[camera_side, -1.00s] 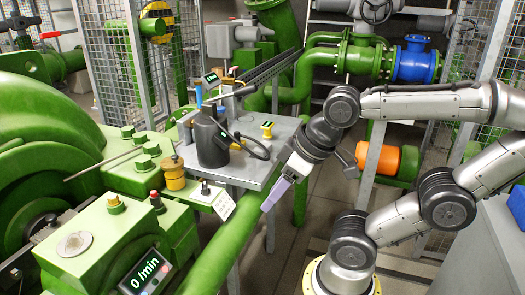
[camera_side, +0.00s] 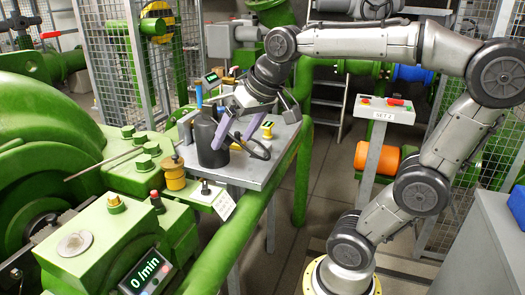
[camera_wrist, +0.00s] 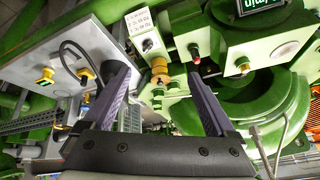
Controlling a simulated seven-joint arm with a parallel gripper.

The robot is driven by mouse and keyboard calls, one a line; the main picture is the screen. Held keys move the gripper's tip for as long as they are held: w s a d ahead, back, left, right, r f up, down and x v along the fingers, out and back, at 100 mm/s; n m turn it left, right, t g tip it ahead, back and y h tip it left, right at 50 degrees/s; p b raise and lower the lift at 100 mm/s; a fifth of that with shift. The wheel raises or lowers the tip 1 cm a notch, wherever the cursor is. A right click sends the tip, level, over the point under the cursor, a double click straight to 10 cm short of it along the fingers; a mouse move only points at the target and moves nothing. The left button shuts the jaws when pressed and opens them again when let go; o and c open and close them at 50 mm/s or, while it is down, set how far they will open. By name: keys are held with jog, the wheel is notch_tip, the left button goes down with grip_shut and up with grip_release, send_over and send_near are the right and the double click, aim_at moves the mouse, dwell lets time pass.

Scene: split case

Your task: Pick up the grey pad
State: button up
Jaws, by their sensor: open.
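A flat, round grey disc (camera_side: 75,243) lies on the green block at the lower left of the side view; it is the most pad-like grey thing I see, but I cannot tell for sure that it is the grey pad. It also shows at the upper right of the wrist view (camera_wrist: 284,50). My gripper (camera_side: 238,128) has its two purple fingers spread and points down over the grey metal table, near the dark cylinder. In the wrist view my gripper (camera_wrist: 156,74) is open, with nothing held between the fingers. The disc is well away from it.
The dark grey cylinder (camera_side: 211,147) with a cable stands on the metal table (camera_side: 262,172), partly behind a finger. A yellow knob (camera_side: 267,129) and a blue-handled tool (camera_side: 199,97) are close by. The yellow fitting (camera_side: 173,173) and green pump casing (camera_side: 40,135) rise at left.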

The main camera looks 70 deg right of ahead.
jog(key=w+d+r+m+h, duration=0.1)
jog(key=w+d+r+m, duration=0.25)
jog(key=w+d, duration=0.3)
jog(key=w+d+r+m+h, duration=0.1)
jog(key=w+d+r+m, duration=0.1)
jog(key=w+d+m, duration=0.35)
jog(key=w+d+f+m, duration=0.1)
jog(key=w+d+m, duration=0.3)
jog(key=d, duration=1)
jog(key=g+y, duration=0.3)
jog(key=g, duration=0.3)
send_over(263, 146)
notch_tip(263, 146, down, 12)
jog(key=r, duration=0.1)
jog(key=shift+m, duration=0.4)
jog(key=f, duration=0.8)
jog(key=shift+a, duration=0.2)
jog(key=shift+d+f, duration=0.2)
jog(key=shift+f, duration=3.15)
jog(key=shift+c, duration=0.2)
